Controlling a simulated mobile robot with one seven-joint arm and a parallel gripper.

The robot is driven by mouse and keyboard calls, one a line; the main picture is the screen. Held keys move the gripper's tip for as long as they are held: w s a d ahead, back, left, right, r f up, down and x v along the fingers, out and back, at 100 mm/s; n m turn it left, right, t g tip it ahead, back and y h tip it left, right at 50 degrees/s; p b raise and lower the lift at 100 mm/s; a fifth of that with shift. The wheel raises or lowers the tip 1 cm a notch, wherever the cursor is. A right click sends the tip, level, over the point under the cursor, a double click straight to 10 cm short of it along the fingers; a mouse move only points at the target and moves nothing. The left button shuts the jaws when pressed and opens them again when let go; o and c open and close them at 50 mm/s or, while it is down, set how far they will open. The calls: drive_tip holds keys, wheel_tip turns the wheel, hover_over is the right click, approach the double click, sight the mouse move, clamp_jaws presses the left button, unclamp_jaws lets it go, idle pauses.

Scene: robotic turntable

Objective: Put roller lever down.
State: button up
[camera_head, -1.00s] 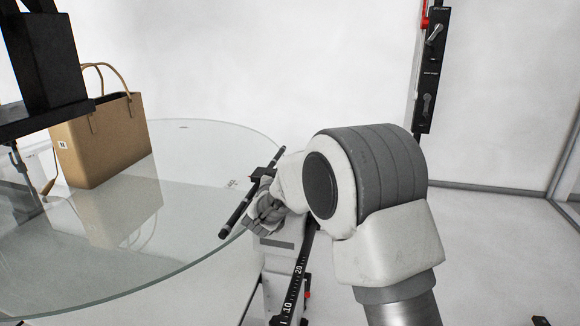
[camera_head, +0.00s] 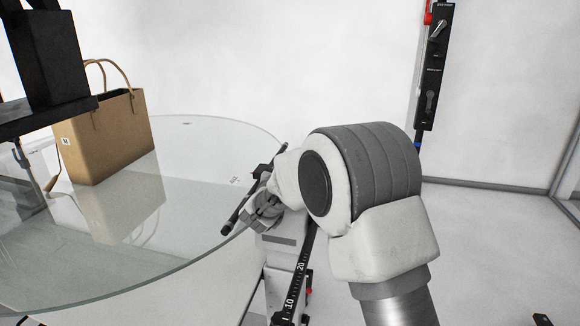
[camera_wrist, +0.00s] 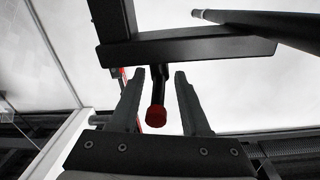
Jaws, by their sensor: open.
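The roller lever is a short black stem with a red knob (camera_wrist: 156,116), hanging from a black bracket bar (camera_wrist: 190,47) in the wrist view. My gripper (camera_wrist: 159,74) is open, with one finger on each side of the lever. A gap shows between the lever and each finger. In the head view my gripper (camera_head: 262,208) is at the right edge of the glass turntable (camera_head: 205,258), beside a thin black roller rod (camera_head: 238,216). My wrist hides most of the lever there.
A tan handbag (camera_head: 108,140) stands on the turntable at the left, near a black frame (camera_head: 45,60). A ruler rail (camera_head: 297,275) runs below my gripper. A black switch panel (camera_head: 433,70) is on a post at the back right. The floor at the right is mostly clear.

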drive_tip(key=p+v, duration=0.1)
drive_tip(key=v, duration=1.6)
drive_tip(key=shift+s+a, duration=0.15)
drive_tip(key=shift+s, duration=0.05)
